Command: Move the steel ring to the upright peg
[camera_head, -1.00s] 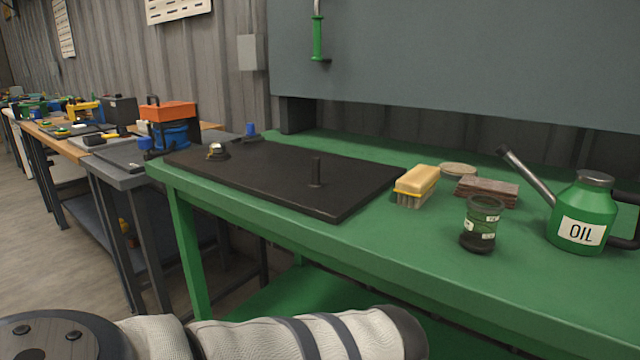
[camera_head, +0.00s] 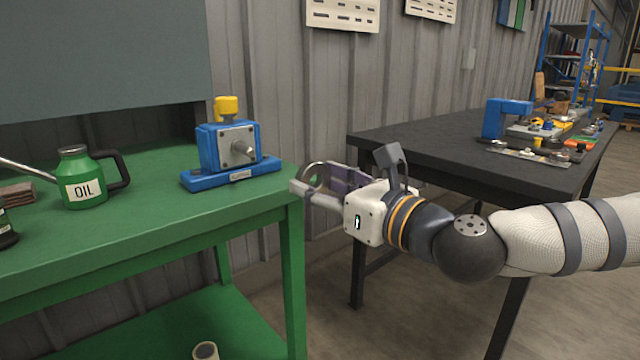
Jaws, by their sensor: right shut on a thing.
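The steel ring (camera_head: 308,168) shows as a thin curved metal band at the fingertips of my right gripper (camera_head: 316,183). That gripper is shut on the ring and holds it just off the right end of the green bench; the fingers partly hide the ring. The right arm comes in from the right side. The upright peg and its dark board are outside the current view. My left gripper is not in view.
The green bench (camera_head: 130,235) holds an oil can (camera_head: 84,180) and a blue fixture with a yellow knob (camera_head: 228,150) near its right end. A dark table (camera_head: 430,140) stands behind the right arm. A gap of floor lies between bench and table.

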